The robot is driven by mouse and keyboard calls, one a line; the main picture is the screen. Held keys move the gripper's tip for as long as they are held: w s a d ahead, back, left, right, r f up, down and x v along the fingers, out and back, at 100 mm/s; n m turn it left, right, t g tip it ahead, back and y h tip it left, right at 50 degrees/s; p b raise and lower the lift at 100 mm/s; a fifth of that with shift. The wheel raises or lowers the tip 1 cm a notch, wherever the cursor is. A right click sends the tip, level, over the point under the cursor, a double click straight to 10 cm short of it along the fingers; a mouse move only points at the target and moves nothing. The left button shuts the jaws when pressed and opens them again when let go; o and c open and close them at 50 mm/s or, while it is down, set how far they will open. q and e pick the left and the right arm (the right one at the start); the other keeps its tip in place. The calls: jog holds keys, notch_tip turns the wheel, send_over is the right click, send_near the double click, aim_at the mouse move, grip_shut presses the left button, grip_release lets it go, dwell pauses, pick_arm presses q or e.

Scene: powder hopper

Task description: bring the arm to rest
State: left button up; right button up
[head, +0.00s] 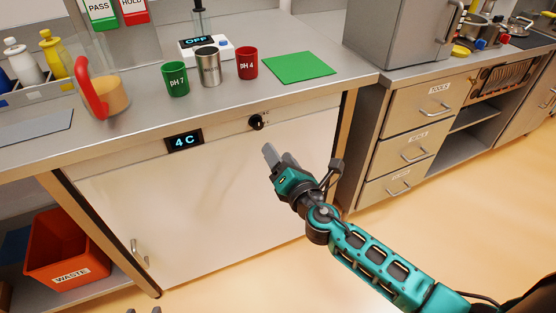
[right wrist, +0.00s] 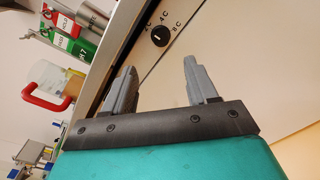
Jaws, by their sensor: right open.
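My right gripper (head: 271,157) is in front of the cabinet under the bench, a little below and right of the black dial (head: 256,122). In the right wrist view its two grey fingers (right wrist: 158,78) are spread apart with nothing between them. The dial (right wrist: 160,36) shows beyond the fingertips, apart from them, with temperature marks around it. The display (head: 184,141) on the cabinet front reads 4 C. Only small dark tips, perhaps of my left gripper, show at the bottom edge of the head view; their state is unclear.
On the bench stand a green PH 7 cup (head: 175,79), a metal cup (head: 208,66), a red PH 4 cup (head: 247,63), a green mat (head: 299,67) and a red-handled jug (head: 104,93). An orange waste bin (head: 68,250) is lower left. Drawers (head: 411,118) stand right; floor there is clear.

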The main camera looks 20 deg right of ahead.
pick_arm(q)
jog(key=shift+s, duration=0.25)
pick_arm(e)
jog(key=shift+s, duration=0.2)
pick_arm(q)
jog(key=r+p, duration=0.1)
jog(key=a+p, duration=0.1)
jog(key=p, duration=0.1)
jog(key=r+p, duration=0.1)
jog(key=shift+s+a+r+y+p, duration=0.3)
jog(key=shift+s+r, duration=0.05)
jog(key=shift+s, duration=0.05)
pick_arm(e)
jog(key=s+a+f+m+g, duration=0.1)
jog(key=s+f+m+g, duration=0.2)
jog(key=s+m, duration=0.7)
jog(key=s+f+m+g+y, duration=0.1)
jog(key=s+f+m+g, duration=0.2)
jog(key=s+m, duration=0.8)
notch_tip(320, 180, down, 2)
jog(key=m, duration=0.4)
jog(key=shift+a+f+g, duration=0.25)
jog(key=shift+a+g, duration=0.15)
pick_arm(q)
jog(key=shift+d, duration=0.15)
